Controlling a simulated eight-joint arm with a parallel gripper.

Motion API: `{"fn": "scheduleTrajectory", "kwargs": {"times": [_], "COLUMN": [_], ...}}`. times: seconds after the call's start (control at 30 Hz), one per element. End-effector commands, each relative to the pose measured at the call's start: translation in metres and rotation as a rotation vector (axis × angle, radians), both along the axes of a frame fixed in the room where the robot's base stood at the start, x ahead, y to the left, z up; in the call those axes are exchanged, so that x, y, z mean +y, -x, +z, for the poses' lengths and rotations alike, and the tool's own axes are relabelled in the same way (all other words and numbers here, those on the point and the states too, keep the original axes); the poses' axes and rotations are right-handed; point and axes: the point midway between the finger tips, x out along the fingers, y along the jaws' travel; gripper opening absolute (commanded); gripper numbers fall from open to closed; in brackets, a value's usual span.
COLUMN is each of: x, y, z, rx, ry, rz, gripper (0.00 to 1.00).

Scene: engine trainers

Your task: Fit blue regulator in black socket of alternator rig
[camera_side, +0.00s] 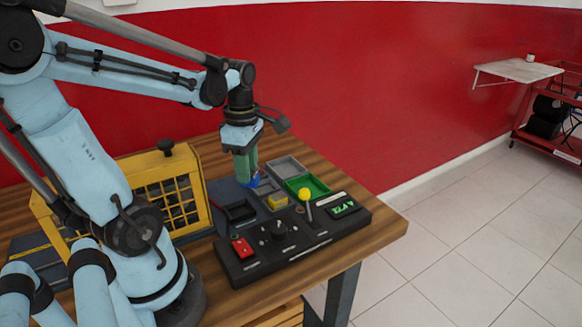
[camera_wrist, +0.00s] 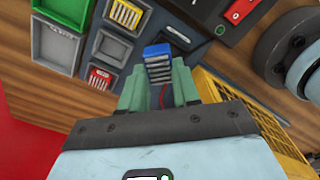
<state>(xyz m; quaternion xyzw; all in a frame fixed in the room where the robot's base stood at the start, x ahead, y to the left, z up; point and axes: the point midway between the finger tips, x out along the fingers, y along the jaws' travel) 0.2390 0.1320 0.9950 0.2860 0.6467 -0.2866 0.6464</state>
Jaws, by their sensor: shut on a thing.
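The blue regulator (camera_wrist: 158,52) is held between the green fingers of my gripper (camera_wrist: 160,85) in the wrist view. Its blue top and pale ribbed body show. In the side view my gripper (camera_side: 249,178) points down over the bench, and only a bit of the blue regulator (camera_side: 255,181) shows at its fingertips. The black socket (camera_side: 238,211) is a dark square recess in the rig, in front and slightly left of the gripper in the side view. I cannot tell whether the regulator touches anything below it.
A black control panel (camera_side: 290,241) with a red switch and a yellow-balled lever (camera_side: 304,194) stands at the front. Grey and green trays (camera_side: 307,187) lie right of the gripper. A yellow caged unit (camera_side: 171,190) stands left. Bare wood lies at the right table edge.

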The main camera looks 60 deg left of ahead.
Motion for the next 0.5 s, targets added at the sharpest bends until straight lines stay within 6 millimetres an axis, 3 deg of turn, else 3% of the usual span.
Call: {"fn": "scheduleTrajectory", "kwargs": {"times": [0.3, 0.5], "x": [0.010, 0.013], "y": [0.020, 0.026], "z": [-0.008, -0.010], "rx": [0.000, 0.000], "ry": [0.000, -0.001], "rz": [0.590, 0.788], "gripper": [0.00, 0.00]}}
